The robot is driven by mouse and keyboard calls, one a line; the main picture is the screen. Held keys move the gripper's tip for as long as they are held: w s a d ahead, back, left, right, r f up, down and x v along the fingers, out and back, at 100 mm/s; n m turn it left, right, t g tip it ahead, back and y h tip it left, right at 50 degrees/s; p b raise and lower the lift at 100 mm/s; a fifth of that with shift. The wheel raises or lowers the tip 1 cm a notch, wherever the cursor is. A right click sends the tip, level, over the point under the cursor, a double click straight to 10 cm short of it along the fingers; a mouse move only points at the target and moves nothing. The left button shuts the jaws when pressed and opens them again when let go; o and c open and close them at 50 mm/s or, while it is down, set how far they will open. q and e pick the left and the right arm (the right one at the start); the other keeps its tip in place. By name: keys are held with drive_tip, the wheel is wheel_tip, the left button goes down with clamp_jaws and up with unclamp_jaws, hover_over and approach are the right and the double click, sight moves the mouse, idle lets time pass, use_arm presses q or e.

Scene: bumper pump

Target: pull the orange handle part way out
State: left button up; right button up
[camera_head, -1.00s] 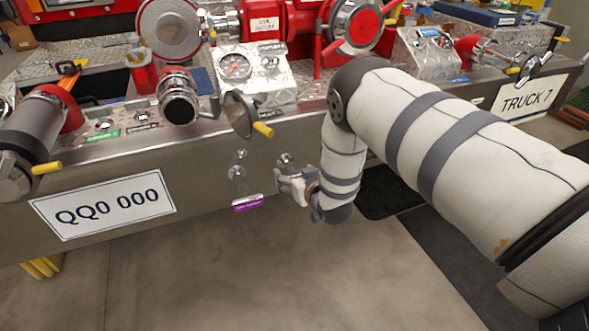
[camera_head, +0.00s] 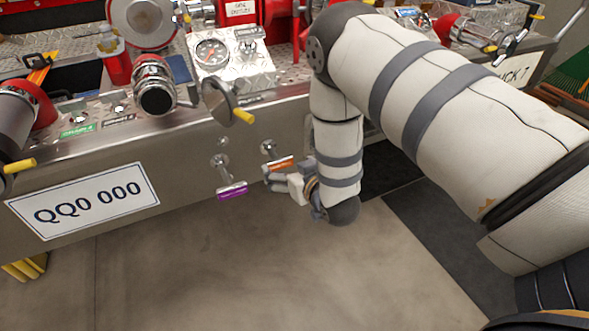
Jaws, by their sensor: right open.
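The orange handle (camera_head: 281,164) is a small orange-labelled bar on a short metal stem, on the front face of the steel bumper. It sits right of and a little above the purple-labelled handle (camera_head: 232,192). My right gripper (camera_head: 267,179) is open, with its fingers pointing left, just below the orange handle in the picture. The orange bar shows above the fingers, and nothing shows between them. I cannot tell whether a finger touches the bar. My left gripper is not in view.
The bumper (camera_head: 185,150) carries a white "QQ0 000" plate (camera_head: 85,200). A round metal cap with a yellow lever (camera_head: 243,116) juts out above the handles. A pressure gauge (camera_head: 210,52) and pipe fittings stand on top. The floor in front (camera_head: 230,265) is clear.

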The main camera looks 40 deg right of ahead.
drive_tip(key=v, duration=0.4)
drive_tip(key=shift+s+a, duration=0.1)
drive_tip(key=shift+s, duration=0.1)
drive_tip(key=s+a+f+g+y+p, duration=0.15)
drive_tip(key=s+a+f+g, duration=0.3)
drive_tip(key=s, duration=0.45)
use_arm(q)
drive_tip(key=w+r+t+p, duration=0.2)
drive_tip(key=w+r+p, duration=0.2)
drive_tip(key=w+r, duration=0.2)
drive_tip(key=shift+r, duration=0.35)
use_arm(e)
drive_tip(key=s+a+g, duration=0.2)
drive_tip(key=s+g, duration=0.1)
drive_tip(key=s, duration=0.7)
drive_tip(key=s+a+f+n+g+y, duration=0.1)
drive_tip(key=s+g, duration=0.3)
drive_tip(key=s, duration=0.7)
drive_tip(key=s+a+f+n+g, duration=0.1)
drive_tip(key=s+a+g, duration=0.3)
drive_tip(key=s, duration=0.7)
drive_tip(key=shift+s, duration=0.15)
